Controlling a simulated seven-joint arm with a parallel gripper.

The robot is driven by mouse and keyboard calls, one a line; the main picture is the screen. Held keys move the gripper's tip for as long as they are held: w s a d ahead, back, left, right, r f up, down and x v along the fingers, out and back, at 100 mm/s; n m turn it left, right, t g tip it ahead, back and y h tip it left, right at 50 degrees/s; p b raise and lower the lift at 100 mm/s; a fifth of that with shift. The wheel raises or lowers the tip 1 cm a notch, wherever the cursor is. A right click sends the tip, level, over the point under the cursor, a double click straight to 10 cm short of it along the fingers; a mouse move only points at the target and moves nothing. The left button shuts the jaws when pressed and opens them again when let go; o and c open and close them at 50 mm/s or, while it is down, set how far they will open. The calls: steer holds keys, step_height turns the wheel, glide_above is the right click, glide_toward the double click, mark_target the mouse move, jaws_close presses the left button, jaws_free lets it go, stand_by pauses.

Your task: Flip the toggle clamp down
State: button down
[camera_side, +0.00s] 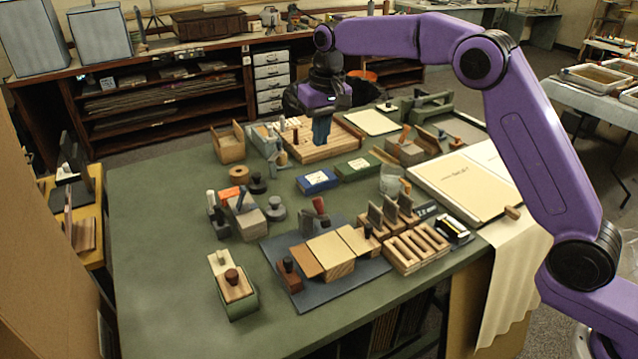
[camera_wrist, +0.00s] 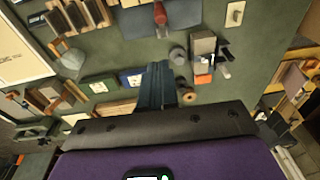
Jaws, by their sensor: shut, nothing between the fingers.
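What looks like the toggle clamp, with a red handle and grey metal parts, stands among wooden blocks on the dark mat in the side view (camera_side: 320,210). Its handle appears raised and tilted; the linkage is too small to read. In the wrist view a red handle (camera_wrist: 160,14) shows at the top edge, beyond my fingertips. My gripper (camera_side: 321,140) has blue fingers pointing down over the back part of the green table, well behind the clamp and apart from it. In the wrist view my gripper (camera_wrist: 157,68) is shut and empty.
The dark mat (camera_side: 300,296) carries wooden blocks. A slotted wooden rack (camera_side: 415,249) stands right of it. Blue (camera_side: 318,181) and green (camera_side: 358,168) boxes lie between my gripper and the clamp. A wooden tray (camera_side: 346,146) is near my fingers.

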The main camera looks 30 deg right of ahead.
glide_toward(320, 198)
steer(key=f, duration=0.1)
steer(key=w+f, duration=0.1)
steer(key=f, duration=0.1)
steer(key=w+f, duration=0.1)
steer(key=f, duration=0.1)
steer(key=shift+w, duration=0.15)
steer(key=shift+f, duration=0.4)
steer(key=shift+s+f, duration=0.3)
steer(key=shift+s, duration=0.1)
steer(key=shift+s+f+t, duration=0.1)
steer(key=shift+s+t, duration=0.1)
steer(key=shift+t, duration=0.1)
